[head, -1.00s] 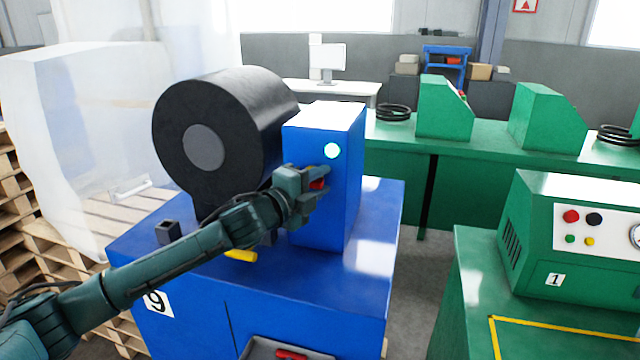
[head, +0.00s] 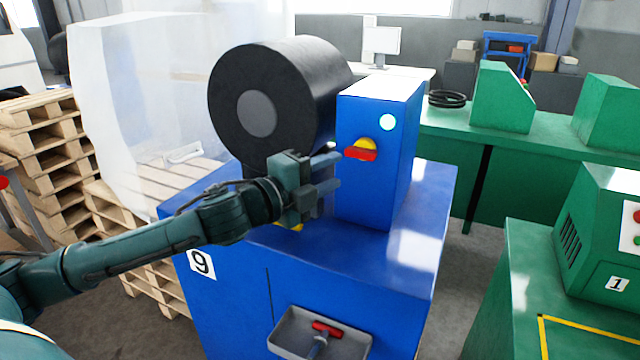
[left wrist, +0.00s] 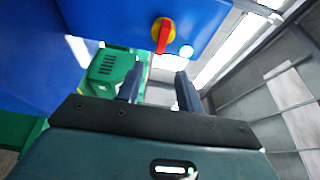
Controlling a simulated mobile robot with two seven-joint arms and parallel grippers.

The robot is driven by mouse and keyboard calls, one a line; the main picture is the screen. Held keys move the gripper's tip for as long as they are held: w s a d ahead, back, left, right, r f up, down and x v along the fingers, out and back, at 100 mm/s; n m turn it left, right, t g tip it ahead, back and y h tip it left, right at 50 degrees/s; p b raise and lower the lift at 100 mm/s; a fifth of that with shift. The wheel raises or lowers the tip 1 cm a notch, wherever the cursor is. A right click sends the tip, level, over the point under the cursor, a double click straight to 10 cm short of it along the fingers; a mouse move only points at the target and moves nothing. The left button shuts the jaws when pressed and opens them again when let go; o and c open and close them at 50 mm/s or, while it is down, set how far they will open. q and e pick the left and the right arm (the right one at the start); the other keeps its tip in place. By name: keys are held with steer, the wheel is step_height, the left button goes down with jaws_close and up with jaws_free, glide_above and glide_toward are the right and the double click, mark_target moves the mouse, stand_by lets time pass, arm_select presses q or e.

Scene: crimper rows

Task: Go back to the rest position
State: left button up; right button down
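My left gripper (head: 333,172) is in front of the blue machine's upright box (head: 375,190), to the left of and below the rotary switch. It is open and empty, with a gap between its fingers, as it also shows in the left wrist view (left wrist: 158,90). The rotary switch (head: 361,154) has a red handle on a yellow disc; it also shows in the left wrist view (left wrist: 163,36). The gripper is clear of the handle. A pale green lamp (head: 388,122) glows above it. My right gripper is in neither view.
A black reel (head: 285,90) stands close behind my left gripper on the blue bench (head: 400,275), marked 9. A grey tray (head: 290,335) with a red-handled tool juts from its front. Green machines (head: 610,235) stand right, pallets (head: 40,150) left. A floor gap separates blue and green benches.

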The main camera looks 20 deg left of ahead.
arm_select(q)
steer(key=shift+v, duration=0.85)
steer(key=s+d+f+n+g+y, duration=0.2)
steer(key=s+f+n, duration=0.25)
steer(key=f, duration=0.35)
steer(key=s+d+f+n+g+y, duration=0.25)
steer(key=f+n, duration=0.35)
steer(key=f, duration=0.3)
steer(key=s+a+f+n+g+y, duration=0.1)
steer(key=s+a+f+n+g, duration=0.1)
steer(key=s+f+n+g, duration=0.65)
steer(key=s+a+f+n+y, duration=0.15)
steer(key=s+f, duration=0.45)
steer(key=s, duration=0.8)
steer(key=w+d+f+t+h, duration=0.2)
steer(key=w+d+f+t, duration=0.4)
steer(key=f+t, duration=0.1)
steer(key=shift+h, duration=0.4)
steer(key=shift+d, duration=0.1)
